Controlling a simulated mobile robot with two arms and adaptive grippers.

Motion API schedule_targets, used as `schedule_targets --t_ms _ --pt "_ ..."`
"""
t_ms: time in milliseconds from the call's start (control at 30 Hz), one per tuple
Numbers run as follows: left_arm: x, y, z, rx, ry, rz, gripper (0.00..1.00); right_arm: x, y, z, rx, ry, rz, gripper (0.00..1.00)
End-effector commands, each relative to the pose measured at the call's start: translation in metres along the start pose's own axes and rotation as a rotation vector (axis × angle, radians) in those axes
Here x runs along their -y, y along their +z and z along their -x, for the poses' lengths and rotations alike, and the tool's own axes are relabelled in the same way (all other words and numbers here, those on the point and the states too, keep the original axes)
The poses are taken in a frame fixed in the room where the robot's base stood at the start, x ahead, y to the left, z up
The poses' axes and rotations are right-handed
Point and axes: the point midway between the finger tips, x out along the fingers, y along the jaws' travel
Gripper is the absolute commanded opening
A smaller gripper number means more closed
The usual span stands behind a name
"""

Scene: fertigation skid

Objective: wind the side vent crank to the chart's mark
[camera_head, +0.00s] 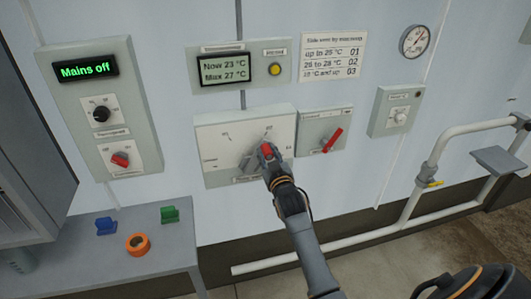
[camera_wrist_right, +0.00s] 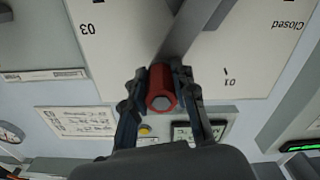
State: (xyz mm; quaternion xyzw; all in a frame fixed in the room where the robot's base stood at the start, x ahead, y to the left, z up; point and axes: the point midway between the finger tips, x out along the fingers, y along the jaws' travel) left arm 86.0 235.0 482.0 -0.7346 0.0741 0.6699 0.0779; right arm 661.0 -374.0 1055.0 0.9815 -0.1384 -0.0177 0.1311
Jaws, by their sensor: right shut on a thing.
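The side vent crank has a grey arm (camera_head: 252,163) and a red knob (camera_head: 266,148) on a white dial panel (camera_head: 215,155). My right gripper (camera_head: 269,155) is shut on the red knob. In the right wrist view the gripper (camera_wrist_right: 160,85) holds the red knob (camera_wrist_right: 161,92) between both fingers, and the grey crank arm (camera_wrist_right: 195,28) runs up from it. Marks Closed, 01 and 03 are readable there; the dial near the knob is partly hidden. The chart (camera_head: 332,55) lists 01, 02 and 03 by temperature. The display (camera_head: 226,70) reads Now 23 °C, Max 27 °C. My left gripper is out of view.
A panel with a red lever (camera_head: 332,140) sits close right of the dial. A control box (camera_head: 100,110) reads Mains off. A grey bench (camera_head: 145,265) holds blue, green and orange items. White pipes (camera_head: 420,190) run at the right.

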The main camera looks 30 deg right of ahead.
Motion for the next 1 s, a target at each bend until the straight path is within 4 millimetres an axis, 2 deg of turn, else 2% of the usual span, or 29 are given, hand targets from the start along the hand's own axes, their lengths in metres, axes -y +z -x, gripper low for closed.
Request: schedule_targets --t_ms 367,400,500,833,1000 --pt "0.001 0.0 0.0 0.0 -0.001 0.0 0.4 -0.001 0.003 0.0 0.004 0.001 -0.002 0.0" --pt "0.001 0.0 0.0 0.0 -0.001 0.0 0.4 -0.001 0.003 0.0 0.005 0.0 -0.001 0.31" --pt "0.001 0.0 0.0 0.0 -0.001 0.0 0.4 -0.001 0.002 0.0 0.004 0.0 -0.002 0.5" --pt "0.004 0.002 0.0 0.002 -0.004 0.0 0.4 0.0 0.001 0.002 0.002 0.0 -0.003 0.5" --pt "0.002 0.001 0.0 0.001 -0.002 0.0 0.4 0.001 0.002 0.019 0.003 -0.001 -0.003 0.5"
